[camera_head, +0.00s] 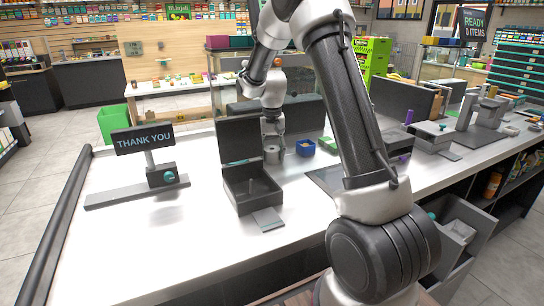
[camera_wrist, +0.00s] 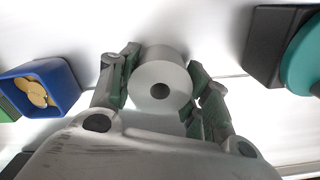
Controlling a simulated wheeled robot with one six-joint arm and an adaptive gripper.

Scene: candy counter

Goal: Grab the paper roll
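The paper roll (camera_wrist: 158,84) is a pale grey-white cylinder with a dark round hole in the end facing the wrist camera. In the head view the paper roll (camera_head: 271,154) shows small below my gripper (camera_head: 272,133), behind the open dark box. In the wrist view my gripper (camera_wrist: 161,80) has one finger on each side of the roll. Both fingers lie very close to its sides. I cannot tell whether they press on it or whether the roll rests on the counter.
A blue cup of tan round pieces (camera_wrist: 38,90) stands left of the roll in the wrist view. The open dark cash box (camera_head: 251,190) stands in front. A THANK YOU sign (camera_head: 143,139) is at left on the white counter (camera_head: 170,235), with clear space around it.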

